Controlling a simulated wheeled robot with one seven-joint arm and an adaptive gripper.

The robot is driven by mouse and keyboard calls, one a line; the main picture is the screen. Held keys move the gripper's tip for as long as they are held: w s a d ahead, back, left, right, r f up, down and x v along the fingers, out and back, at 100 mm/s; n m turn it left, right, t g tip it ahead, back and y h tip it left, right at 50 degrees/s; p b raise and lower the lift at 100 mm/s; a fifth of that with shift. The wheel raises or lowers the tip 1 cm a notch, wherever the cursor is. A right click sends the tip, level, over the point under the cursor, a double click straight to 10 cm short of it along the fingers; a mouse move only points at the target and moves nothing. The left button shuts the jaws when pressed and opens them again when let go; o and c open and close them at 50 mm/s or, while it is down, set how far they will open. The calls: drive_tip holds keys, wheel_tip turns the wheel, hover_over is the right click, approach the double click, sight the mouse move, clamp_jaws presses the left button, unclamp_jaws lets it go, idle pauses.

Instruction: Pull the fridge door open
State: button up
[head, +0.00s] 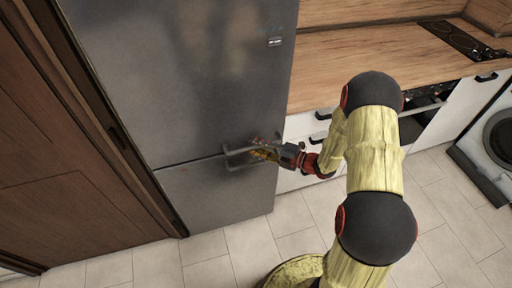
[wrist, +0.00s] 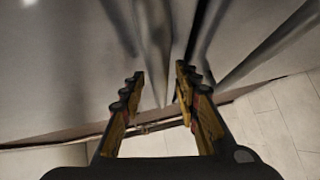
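The fridge is tall and grey, with a large upper door (head: 190,80) and a smaller lower door (head: 222,198) beneath it. Both look closed in the head view. Bar handles (head: 236,151) sit near the seam between the doors, towards the right edge. My gripper (head: 262,150) is at the right end of these handles. In the wrist view my gripper (wrist: 160,88) has its fingers apart, with a grey bar (wrist: 152,40) ahead of the gap between them. No clear contact shows. Which handle the bar belongs to is hard to tell.
A wooden counter (head: 370,62) with white drawers stands right of the fridge, with a hob (head: 455,38) on it. A washing machine (head: 498,135) is at the far right. A brown wooden panel (head: 60,150) is at the left. The tiled floor (head: 235,250) before the fridge is clear.

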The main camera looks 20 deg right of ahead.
drive_tip(key=shift+c, duration=0.5)
clamp_jaws()
idle(0.3)
